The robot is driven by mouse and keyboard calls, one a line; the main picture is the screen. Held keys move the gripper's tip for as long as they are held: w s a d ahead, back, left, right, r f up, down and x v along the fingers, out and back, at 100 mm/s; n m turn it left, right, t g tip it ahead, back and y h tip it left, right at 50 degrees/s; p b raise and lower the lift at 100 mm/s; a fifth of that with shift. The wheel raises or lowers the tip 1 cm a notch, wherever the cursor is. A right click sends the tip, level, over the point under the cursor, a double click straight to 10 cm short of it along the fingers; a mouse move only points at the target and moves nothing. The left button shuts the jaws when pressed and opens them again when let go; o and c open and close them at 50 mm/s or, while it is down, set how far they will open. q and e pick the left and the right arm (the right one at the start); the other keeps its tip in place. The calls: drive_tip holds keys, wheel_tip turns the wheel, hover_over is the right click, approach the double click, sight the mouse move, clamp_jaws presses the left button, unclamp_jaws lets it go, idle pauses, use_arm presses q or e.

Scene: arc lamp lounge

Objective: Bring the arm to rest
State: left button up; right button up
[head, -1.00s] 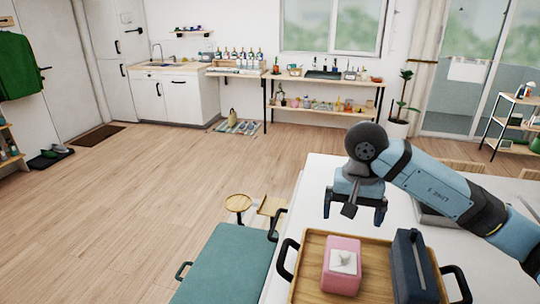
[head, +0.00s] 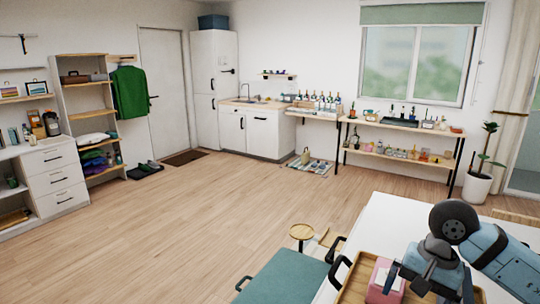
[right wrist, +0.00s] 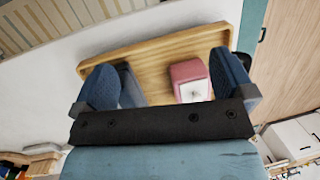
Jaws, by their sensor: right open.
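My right gripper (head: 428,284) is at the lower right of the head view, over the wooden tray (head: 353,288) on the white table. Its jaws are open. In the right wrist view my right gripper (right wrist: 165,82) shows its two fingers wide apart, with nothing held between them. Beyond them lie the tray (right wrist: 150,55), a pink box (right wrist: 187,72) with a white top near the right finger, and a dark blue-grey object (right wrist: 130,88) partly hidden by the left finger. The pink box (head: 380,282) is partly covered by a finger in the head view. My left gripper is not in view.
The white table (head: 385,215) carries the tray. A teal bench (head: 285,280) and a small round stool (head: 302,232) stand to its left. The wooden floor at centre is clear. Drawers (head: 58,185), shelves, a kitchen counter (head: 250,135) and a long shelf table line the walls.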

drive_tip(key=s+a+r+m+t+y+p, duration=0.1)
drive_tip(key=s+a+m+y+p, duration=0.1)
drive_tip(key=a+m+y, duration=0.75)
drive_tip(key=s+a+m+t+y+p, duration=0.2)
drive_tip(key=s+a+m+y, duration=0.1)
drive_tip(key=a+m+y, duration=0.6)
drive_tip(key=d+f+m+t+h+p, duration=0.1)
drive_tip(key=d+f+m+t+h, duration=0.45)
drive_tip(key=m, duration=1.05)
drive_tip(key=d+f+m+t+h+p, duration=0.25)
drive_tip(key=f+m+t+h, duration=0.55)
drive_tip(key=m, duration=0.9)
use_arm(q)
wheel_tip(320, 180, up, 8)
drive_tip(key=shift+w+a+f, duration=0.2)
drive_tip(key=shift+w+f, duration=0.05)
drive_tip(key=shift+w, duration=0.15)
use_arm(e)
drive_tip(key=s+d+f+m+g+h, duration=0.3)
drive_tip(key=s+f+m+g+h, duration=0.1)
drive_tip(key=s+f+m, duration=0.6)
wheel_tip(320, 180, down, 3)
drive_tip(key=shift+s+f+m+g, duration=0.1)
drive_tip(key=shift+s+m+g, duration=0.25)
drive_tip(key=shift+s+g, duration=0.2)
drive_tip(key=shift+c, duration=0.5)
